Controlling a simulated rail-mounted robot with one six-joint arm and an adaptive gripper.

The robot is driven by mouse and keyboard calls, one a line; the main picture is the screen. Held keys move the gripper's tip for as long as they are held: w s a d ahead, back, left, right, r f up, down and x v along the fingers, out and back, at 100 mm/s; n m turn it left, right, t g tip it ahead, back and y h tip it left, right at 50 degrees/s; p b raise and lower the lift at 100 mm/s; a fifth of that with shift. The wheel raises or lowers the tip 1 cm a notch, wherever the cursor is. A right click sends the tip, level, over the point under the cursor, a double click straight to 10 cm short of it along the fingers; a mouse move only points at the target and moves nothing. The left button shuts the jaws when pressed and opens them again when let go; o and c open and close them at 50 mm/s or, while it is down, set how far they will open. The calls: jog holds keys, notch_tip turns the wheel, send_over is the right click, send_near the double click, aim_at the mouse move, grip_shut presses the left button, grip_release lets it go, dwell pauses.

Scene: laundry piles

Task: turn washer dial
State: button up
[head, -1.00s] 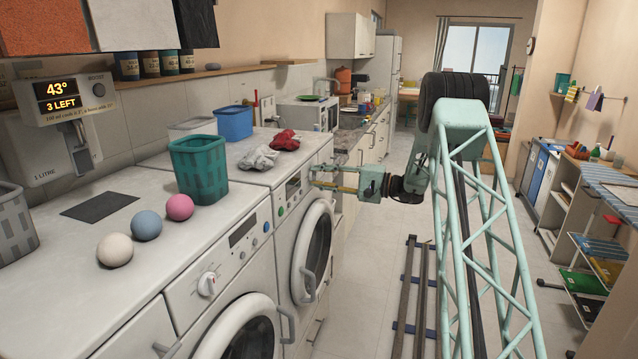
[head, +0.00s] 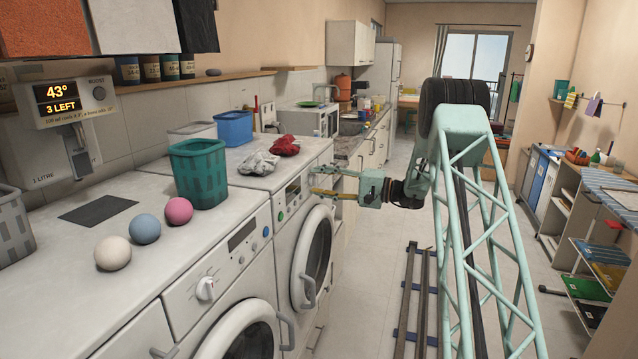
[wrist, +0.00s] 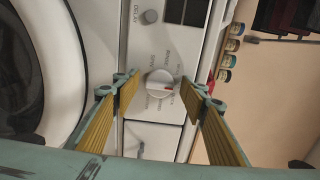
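In the wrist view, a round white dial (wrist: 160,84) with a red mark sits on a white washer's control panel, with small lettering around it. My gripper (wrist: 162,86) is open, with one yellow-padded finger on each side of the dial and visible space between. The fingers appear not to touch it. In the head view, my gripper (head: 313,182) reaches left to the panel of the farther washer (head: 296,232). That washer's dial cannot be made out there. The nearer washer has its own white dial (head: 205,288), away from my gripper.
A teal basket (head: 198,175), a blue tub (head: 234,127), red cloth (head: 285,145), grey cloth (head: 259,163) and several balls, including a pink one (head: 178,210), lie on the machine tops. The farther washer's round door (head: 314,258) bulges below the panel. The floor right of the rails is clear.

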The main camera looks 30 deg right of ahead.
jog(key=shift+s+d, duration=0.1)
jog(key=v, duration=1.1)
jog(key=shift+s+d, duration=0.25)
jog(key=shift+s, duration=0.05)
jog(key=shift+a+r, duration=0.1)
dwell(0.6)
jog(key=s+a+r+n+g, duration=0.1)
jog(key=s+a+r+g, duration=0.3)
jog(key=a, duration=0.6)
jog(key=s+a+r+n+g+h, duration=0.1)
jog(key=s+a+r+n+g, duration=0.1)
jog(key=s+a+r, duration=0.5)
jog(key=s+a+n+g, duration=0.15)
jog(key=s+a, duration=0.25)
jog(key=a, duration=0.8)
jog(key=s+a+r+n+g+h, duration=0.1)
jog(key=s+a+r+g+h, duration=0.1)
jog(key=s+a, duration=0.5)
jog(key=s+a+r+g+h, duration=0.1)
jog(key=s+a+g+h, duration=0.15)
jog(key=s, duration=0.85)
jog(key=s+d+f+n+t+h, duration=0.1)
jog(key=s+h, duration=0.2)
jog(key=s, duration=1.2)
jog(key=s+d+f+n+t+h, duration=0.1)
jog(key=s+h, duration=0.3)
jog(key=s, duration=1.1)
jog(key=shift+n+t, duration=0.6)
jog(key=shift+n, duration=0.15)
